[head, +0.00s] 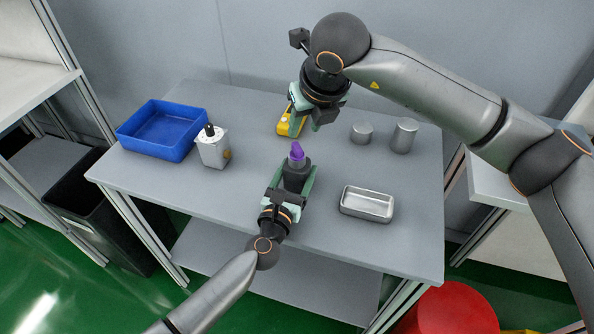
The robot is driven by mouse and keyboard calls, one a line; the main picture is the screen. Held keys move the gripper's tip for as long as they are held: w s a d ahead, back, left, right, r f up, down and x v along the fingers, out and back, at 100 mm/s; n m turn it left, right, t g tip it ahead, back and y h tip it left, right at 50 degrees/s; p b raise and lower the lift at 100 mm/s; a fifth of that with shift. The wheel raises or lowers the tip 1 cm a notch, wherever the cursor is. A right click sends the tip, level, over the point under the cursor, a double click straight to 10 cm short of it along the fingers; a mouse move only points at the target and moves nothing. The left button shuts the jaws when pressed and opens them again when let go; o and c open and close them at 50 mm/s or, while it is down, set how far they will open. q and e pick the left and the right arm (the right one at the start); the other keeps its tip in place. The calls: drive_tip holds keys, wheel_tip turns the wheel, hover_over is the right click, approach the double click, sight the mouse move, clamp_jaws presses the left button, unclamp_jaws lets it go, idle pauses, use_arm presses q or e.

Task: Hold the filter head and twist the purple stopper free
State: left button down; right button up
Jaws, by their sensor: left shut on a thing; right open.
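The filter head (296,175) is a dark upright body near the middle of the table. The purple stopper (297,152) sits on top of it. My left gripper (295,181) comes from the front and is shut on the filter head, with a green finger on either side. My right gripper (310,117) is open above the back of the table, behind the stopper and apart from it. It partly hides a yellow object below it.
On the grey table (255,120) stand a blue bin (163,149), a white device with a black knob (214,150), the yellow object (286,127), two grey cylinders (362,133) (404,136) and a metal tray (366,214). A red round object (452,310) is on the floor.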

sight(297, 146)
drive_tip(key=shift+x, duration=3.5)
clamp_jaws()
